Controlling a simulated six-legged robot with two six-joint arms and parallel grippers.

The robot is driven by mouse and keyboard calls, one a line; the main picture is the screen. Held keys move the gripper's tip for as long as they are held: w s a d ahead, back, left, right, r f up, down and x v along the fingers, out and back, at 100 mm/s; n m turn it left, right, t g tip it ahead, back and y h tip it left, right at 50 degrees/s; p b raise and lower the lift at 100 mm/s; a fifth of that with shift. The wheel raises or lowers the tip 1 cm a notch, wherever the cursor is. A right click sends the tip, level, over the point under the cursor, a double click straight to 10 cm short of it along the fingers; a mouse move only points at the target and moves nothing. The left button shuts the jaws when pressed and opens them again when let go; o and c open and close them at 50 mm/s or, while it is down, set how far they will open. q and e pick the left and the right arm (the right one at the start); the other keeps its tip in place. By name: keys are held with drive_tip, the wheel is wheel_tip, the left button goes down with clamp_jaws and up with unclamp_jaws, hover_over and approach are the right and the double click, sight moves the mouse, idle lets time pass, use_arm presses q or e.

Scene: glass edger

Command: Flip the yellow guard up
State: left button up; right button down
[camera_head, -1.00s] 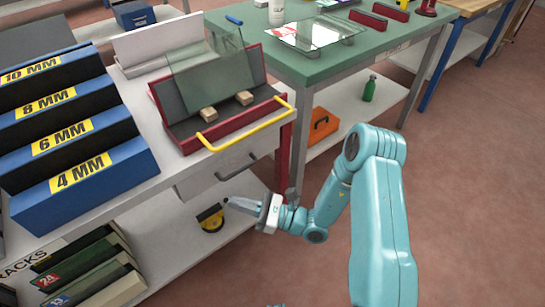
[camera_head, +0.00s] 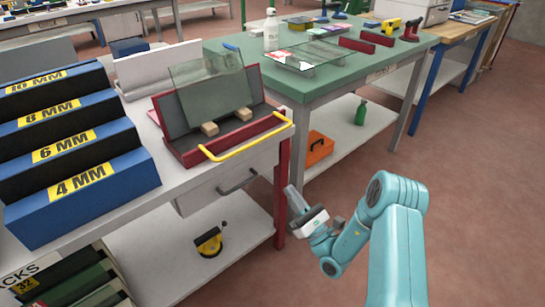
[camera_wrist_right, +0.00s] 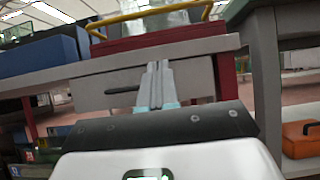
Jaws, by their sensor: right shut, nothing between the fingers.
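The yellow guard (camera_head: 245,139) is a bent bar along the front of the red edger (camera_head: 184,152), lying low at the bench's front edge. It also shows at the top of the right wrist view (camera_wrist_right: 150,14), above the red base. A glass sheet (camera_head: 213,92) leans in the edger behind the guard, on two wooden blocks. My right gripper (camera_head: 291,190) is shut and empty, below and to the right of the guard, clear of it. In the right wrist view its fingers (camera_wrist_right: 158,68) are together and point toward the bench front. My left gripper is in neither view.
The bench has a drawer with a handle (camera_head: 238,181) and a red leg (camera_head: 281,190). A green-topped table (camera_head: 310,86) stands close at the right. Blue thickness racks (camera_head: 85,190) fill the bench's left. The floor at the right is clear.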

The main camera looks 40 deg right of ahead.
drive_tip(key=s+d+r+b+x, duration=0.1)
drive_tip(key=r+b+x, duration=0.1)
drive_tip(key=x, duration=1)
drive_tip(key=shift+a+r, duration=0.4)
drive_tip(key=shift+a, duration=0.05)
